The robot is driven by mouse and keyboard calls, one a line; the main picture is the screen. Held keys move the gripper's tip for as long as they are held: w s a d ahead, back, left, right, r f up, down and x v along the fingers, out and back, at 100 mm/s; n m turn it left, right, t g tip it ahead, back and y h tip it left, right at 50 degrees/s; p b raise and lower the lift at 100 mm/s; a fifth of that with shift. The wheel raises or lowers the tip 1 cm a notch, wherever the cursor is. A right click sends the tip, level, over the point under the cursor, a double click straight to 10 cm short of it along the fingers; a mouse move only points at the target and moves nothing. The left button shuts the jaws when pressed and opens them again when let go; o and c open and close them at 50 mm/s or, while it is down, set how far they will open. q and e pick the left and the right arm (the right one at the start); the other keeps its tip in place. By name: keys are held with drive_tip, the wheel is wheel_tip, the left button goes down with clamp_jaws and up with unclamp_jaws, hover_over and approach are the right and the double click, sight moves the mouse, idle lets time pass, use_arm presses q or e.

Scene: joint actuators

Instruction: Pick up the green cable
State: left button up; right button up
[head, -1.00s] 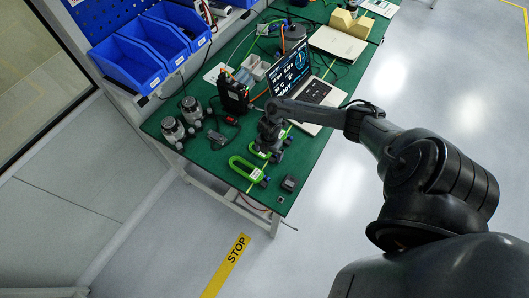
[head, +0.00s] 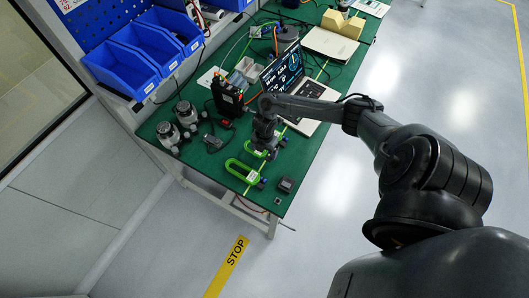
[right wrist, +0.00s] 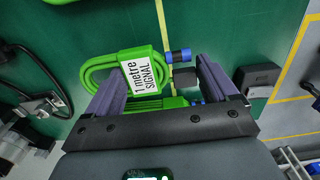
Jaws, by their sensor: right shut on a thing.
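A coiled green cable (head: 255,152) lies on the green table under my right gripper (head: 264,146). In the right wrist view, this green cable (right wrist: 100,76) has a white label reading "1 metre SIGNAL" and blue-and-black connector ends. My right gripper (right wrist: 160,82) is shut on its coil, and the fingers hide part of it. A second coiled green cable (head: 242,172) lies nearer the table's front edge. A bit of green cable (right wrist: 75,2) also shows at the top edge of the wrist view. My left gripper is not in view.
A small dark box (head: 286,185) sits near the front corner. Two grey metal actuators (head: 168,135) stand at the left. A black device (head: 227,98) and a laptop (head: 283,70) are behind the gripper. Blue bins (head: 125,70) hang at the upper left.

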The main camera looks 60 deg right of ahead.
drive_tip(key=s+a+r+p, duration=0.2)
drive_tip(key=s+r, duration=0.5)
drive_tip(key=s, duration=0.4)
drive_tip(key=shift+s+a+r, duration=0.15)
drive_tip(key=shift+s+r, duration=0.05)
drive_tip(key=shift+r, duration=0.1)
drive_tip(key=shift+s+t, duration=0.15)
drive_tip(key=shift+t, duration=0.35)
